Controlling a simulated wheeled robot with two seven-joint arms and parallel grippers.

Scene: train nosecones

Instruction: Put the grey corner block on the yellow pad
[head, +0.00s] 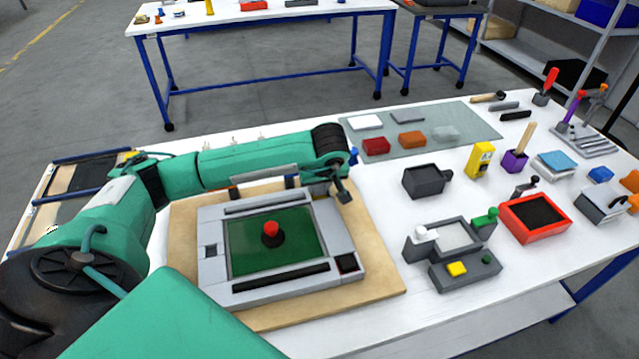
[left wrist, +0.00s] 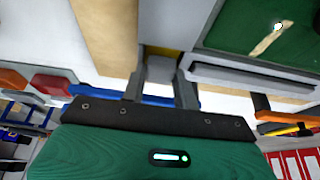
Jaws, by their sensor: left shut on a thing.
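My left gripper (head: 344,194) reaches over the far right corner of a grey frame with a green panel (head: 275,243). In the left wrist view my left gripper (left wrist: 160,88) is shut on the grey corner block (left wrist: 160,68). A thin strip of yellow, likely the yellow pad (left wrist: 163,51), shows just beyond the block, between it and the pale grey frame. I cannot tell whether the block touches the pad. In the head view the gripper and arm hide the block and the pad. My right gripper is not in view.
A dark grey box (head: 425,180), a grey fixture (head: 450,245) and a red tray (head: 535,216) stand to the right. A glass mat (head: 465,118) with several blocks lies behind.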

